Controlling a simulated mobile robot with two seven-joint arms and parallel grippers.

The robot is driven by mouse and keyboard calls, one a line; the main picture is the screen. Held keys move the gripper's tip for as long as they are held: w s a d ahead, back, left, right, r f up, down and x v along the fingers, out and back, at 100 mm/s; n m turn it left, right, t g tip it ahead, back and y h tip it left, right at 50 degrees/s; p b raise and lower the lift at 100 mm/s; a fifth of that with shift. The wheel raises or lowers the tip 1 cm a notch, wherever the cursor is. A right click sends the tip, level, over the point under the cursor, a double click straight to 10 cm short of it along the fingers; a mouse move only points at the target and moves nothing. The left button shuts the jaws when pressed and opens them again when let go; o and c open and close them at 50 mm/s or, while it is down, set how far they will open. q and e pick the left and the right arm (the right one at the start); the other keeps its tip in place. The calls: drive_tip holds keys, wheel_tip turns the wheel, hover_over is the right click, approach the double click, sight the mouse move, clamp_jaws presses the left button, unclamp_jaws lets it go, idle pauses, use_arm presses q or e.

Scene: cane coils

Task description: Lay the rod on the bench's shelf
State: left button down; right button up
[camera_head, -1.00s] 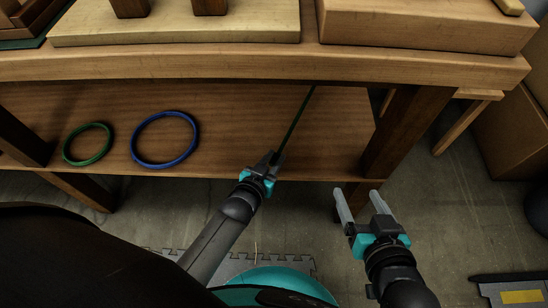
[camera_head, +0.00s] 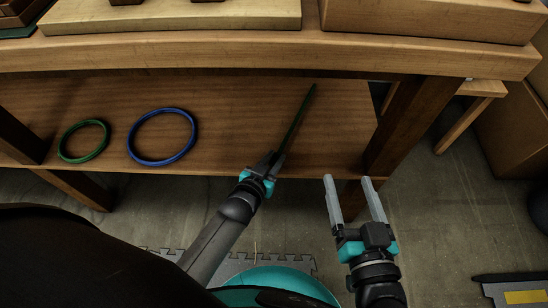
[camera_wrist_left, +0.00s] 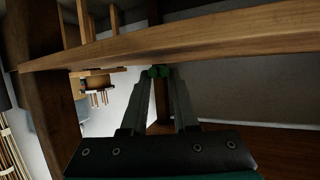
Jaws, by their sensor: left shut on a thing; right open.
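The thin dark green rod (camera_head: 299,114) slants up and right from my left gripper (camera_head: 271,160), which is shut on it. The rod's far part overlaps the bench's lower wooden shelf (camera_head: 235,115); I cannot tell whether it touches the board. In the left wrist view a green end of the rod (camera_wrist_left: 158,71) shows between the fingertips, under a wooden beam. My left gripper is at the shelf's front edge. My right gripper (camera_head: 348,180) is open and empty, in front of the shelf's right end, with its fingers pointing toward the bench.
A green ring (camera_head: 83,141) and a blue ring (camera_head: 162,137) lie on the shelf's left half. The bench top's front edge (camera_head: 250,55) overhangs the shelf. A dark bench leg (camera_head: 408,125) stands at the right. The shelf is bare between the blue ring and the rod.

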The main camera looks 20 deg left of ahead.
use_arm(q)
drive_tip(key=shift+f, duration=0.55)
drive_tip(key=c, duration=0.6)
unclamp_jaws()
drive_tip(key=shift+f, duration=0.1)
